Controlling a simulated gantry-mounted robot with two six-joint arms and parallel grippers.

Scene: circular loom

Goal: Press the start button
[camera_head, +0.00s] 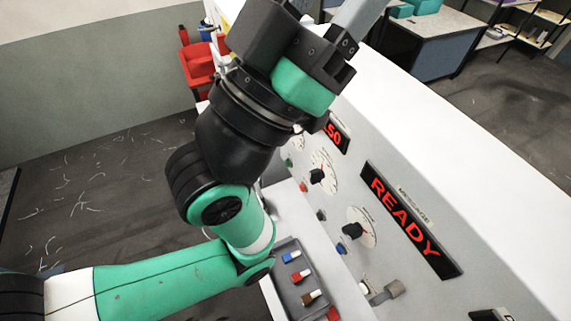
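A sloped white machine panel (400,205) carries a row of small buttons and dials. A green button (288,162) is at the far end, partly beside my arm. A red button (303,187), a dark button (321,215) and a blue button (341,249) follow toward the near end. I cannot read which one is marked start. My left gripper (340,42) is at the top, above the far part of the panel and apart from the visible buttons. Its fingertips are not clear, so its opening cannot be told. My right gripper is not in view.
A red READY display (405,220) and another display (335,132) are on the panel, with two dial knobs (316,176) (352,231). A grey tray (281,251) of coloured pieces lies below. A red bin (198,62) stands behind. A lever (390,291) projects at the near end.

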